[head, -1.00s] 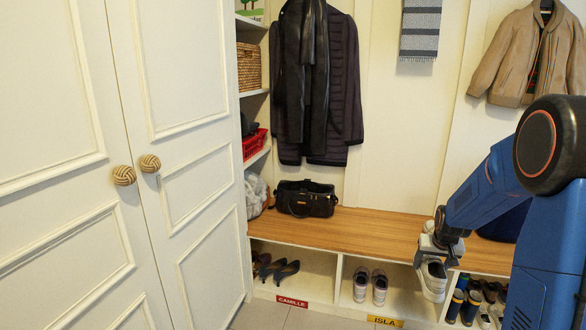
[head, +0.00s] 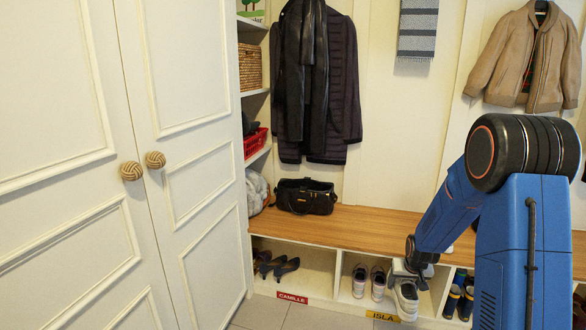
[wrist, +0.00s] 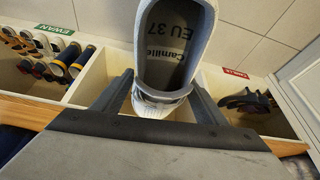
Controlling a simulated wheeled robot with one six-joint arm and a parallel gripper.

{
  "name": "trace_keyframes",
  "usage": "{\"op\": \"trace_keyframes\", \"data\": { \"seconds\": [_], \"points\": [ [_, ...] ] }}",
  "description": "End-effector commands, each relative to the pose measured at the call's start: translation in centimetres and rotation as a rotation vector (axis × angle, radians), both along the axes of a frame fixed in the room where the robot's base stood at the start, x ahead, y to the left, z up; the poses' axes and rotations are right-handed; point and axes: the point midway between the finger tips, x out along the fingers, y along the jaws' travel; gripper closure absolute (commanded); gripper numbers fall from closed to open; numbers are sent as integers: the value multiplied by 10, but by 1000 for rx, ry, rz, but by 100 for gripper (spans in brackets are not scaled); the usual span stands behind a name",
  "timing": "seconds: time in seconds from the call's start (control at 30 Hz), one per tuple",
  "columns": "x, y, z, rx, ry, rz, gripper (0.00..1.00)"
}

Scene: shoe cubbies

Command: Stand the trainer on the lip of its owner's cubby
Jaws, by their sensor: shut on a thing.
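My gripper (head: 404,276) is shut on a white and grey trainer (head: 406,299), held in front of the low cubbies at the right part of the Isla cubby. In the wrist view the trainer (wrist: 175,50) sits between the fingers (wrist: 165,98), its insole reading "Camille EU 37". The Camille cubby, at the left of the bench in the head view, has a red label (head: 292,297) on its lip and dark heeled shoes (head: 286,267) inside. The wrist view also shows this label (wrist: 236,73). The trainer hides much of the middle cubby there.
The Isla cubby has a yellow label (head: 382,315) and a pair of shoes (head: 369,281) inside. The Ewan cubby has a green label (wrist: 55,28) and several shoes. The wooden bench top (head: 370,228) overhangs them, with a black bag (head: 306,196). Cupboard doors (head: 150,240) stand at left.

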Motion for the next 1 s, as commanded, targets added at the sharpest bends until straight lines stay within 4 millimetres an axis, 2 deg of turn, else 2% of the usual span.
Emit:
{"op": "trace_keyframes", "data": {
  "seconds": [0.03,0.2,0.4,0.5,0.7,1.0],
  "points": [
    [0,13,-19,1,7,18,68],
    [0,50,-73,1,7,74,68],
    [-7,89,-127,1,6,130,68],
    [-12,103,-145,1,4,151,68],
    [-17,117,-164,2,0,171,68],
    [-17,118,-166,1,-1,174,68]
  ]
}}
